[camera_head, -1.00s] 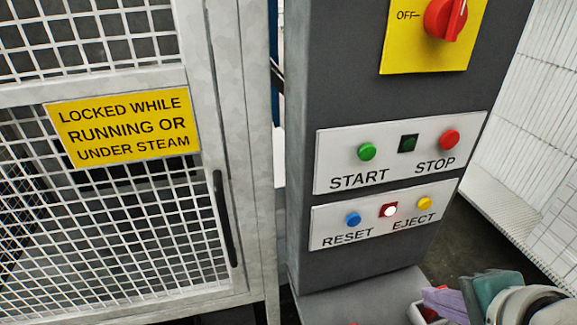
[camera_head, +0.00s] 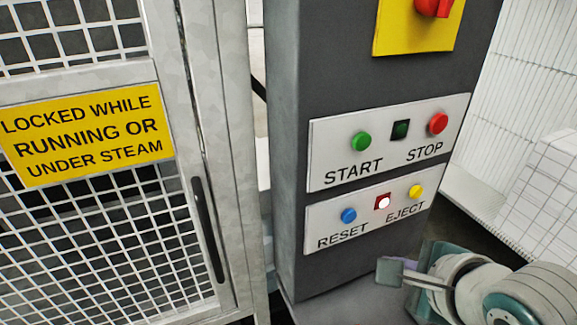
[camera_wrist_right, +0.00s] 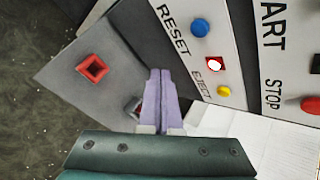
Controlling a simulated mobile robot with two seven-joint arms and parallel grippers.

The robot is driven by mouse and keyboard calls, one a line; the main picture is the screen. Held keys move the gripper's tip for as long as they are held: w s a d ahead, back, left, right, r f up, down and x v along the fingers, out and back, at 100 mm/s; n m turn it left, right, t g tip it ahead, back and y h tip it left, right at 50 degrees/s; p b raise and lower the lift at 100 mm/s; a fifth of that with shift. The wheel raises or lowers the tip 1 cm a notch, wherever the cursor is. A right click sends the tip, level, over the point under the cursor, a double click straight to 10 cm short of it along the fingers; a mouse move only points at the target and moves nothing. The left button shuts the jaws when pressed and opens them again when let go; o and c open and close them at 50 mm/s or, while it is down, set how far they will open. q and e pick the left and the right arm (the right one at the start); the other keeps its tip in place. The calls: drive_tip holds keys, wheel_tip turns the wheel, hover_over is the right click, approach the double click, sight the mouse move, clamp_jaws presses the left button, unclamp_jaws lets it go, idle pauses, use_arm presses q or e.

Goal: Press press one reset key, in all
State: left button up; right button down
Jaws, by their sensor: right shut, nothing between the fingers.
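The blue RESET key (camera_head: 348,215) is on the lower white panel (camera_head: 322,226) of the dark grey column. It also shows in the right wrist view (camera_wrist_right: 201,27). Beside it is a red square lamp (camera_head: 382,202) with a bright white centre, then the yellow EJECT key (camera_head: 415,192). My right gripper (camera_head: 388,271) is below the panel, apart from it. In the right wrist view its purple fingers (camera_wrist_right: 160,72) are together and empty, with the RESET key up and to the right of their tips. My left gripper is out of view.
Above are the green START key (camera_head: 361,141), a dark green lamp (camera_head: 400,130) and the red STOP key (camera_head: 438,123). A red rotary switch (camera_head: 433,7) is higher up. A mesh gate (camera_head: 110,215) with a black handle (camera_head: 207,230) stands left. A red square (camera_wrist_right: 92,68) sits low on a grey surface.

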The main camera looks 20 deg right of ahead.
sight(349, 216)
drive_tip(key=w+b, duration=0.3)
drive_tip(key=w, duration=0.4)
drive_tip(key=shift+w+a, duration=0.2)
drive_tip(key=shift+a, duration=0.1)
idle(0.6)
idle(0.9)
drive_tip(key=shift+w, duration=0.1)
drive_tip(key=shift+w, duration=0.35)
idle(0.5)
